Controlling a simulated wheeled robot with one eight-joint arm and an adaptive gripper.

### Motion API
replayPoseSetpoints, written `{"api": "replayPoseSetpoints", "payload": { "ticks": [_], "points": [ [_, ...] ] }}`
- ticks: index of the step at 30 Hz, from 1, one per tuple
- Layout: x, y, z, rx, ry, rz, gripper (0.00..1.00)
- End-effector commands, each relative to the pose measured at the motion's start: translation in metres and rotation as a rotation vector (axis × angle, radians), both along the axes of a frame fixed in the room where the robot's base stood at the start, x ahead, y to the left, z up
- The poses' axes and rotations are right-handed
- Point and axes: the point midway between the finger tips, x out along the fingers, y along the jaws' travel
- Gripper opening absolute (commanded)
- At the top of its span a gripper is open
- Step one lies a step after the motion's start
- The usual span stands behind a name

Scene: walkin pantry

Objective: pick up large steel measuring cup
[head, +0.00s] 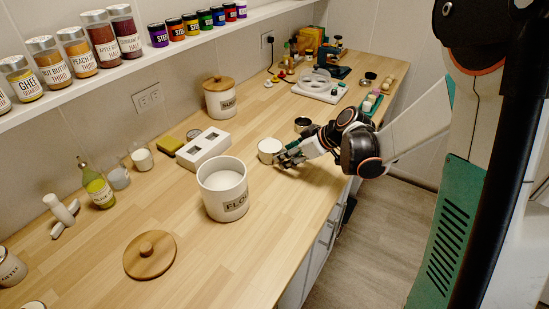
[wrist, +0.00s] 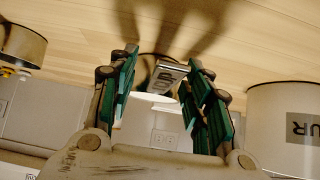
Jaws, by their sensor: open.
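A round cup (head: 270,147) with a pale top in the head view stands on the wooden counter, just left of my gripper (head: 286,157). In the wrist view, a steel handle with lettering like "CUP" (wrist: 167,77) lies between the two open fingers of my gripper (wrist: 163,72), apart from them. The dark round cup body behind the handle is mostly hidden. A second, darker metal cup (head: 302,123) stands farther back, just beyond my gripper. I cannot tell surely which cup is the larger.
The white flour canister (head: 222,191) stands open close to the left of the cup; its wooden lid (head: 150,254) lies on the counter. A white block with square openings (head: 204,148) and a sugar canister (head: 220,101) stand behind. The front counter edge is clear.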

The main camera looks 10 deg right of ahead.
Motion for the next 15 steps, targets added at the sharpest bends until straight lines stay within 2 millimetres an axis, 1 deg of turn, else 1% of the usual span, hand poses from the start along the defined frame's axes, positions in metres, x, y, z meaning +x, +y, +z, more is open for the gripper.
{"api": "replayPoseSetpoints", "payload": {
  "ticks": [1, 6, 7, 8, 9, 11, 12, 13, 15],
  "points": [
    [0.0013, 0.0012, -0.0025, 0.000, 0.000, 0.000, 0.45],
    [0.0014, 0.0010, -0.0011, 0.000, 0.000, -0.001, 0.45],
    [0.0014, 0.0011, -0.0011, 0.000, 0.000, -0.001, 0.43],
    [0.0014, 0.0011, -0.0011, 0.000, 0.000, -0.001, 0.36],
    [0.0014, 0.0011, -0.0011, 0.000, 0.000, -0.001, 0.27],
    [0.0014, 0.0009, -0.0010, 0.000, 0.000, -0.001, 0.13],
    [0.0014, 0.0009, -0.0010, 0.000, 0.000, -0.001, 0.04],
    [0.0014, 0.0009, -0.0010, 0.000, 0.000, -0.001, 0.00],
    [0.0014, 0.0009, -0.0010, 0.000, 0.000, -0.001, 0.00]
  ]
}}
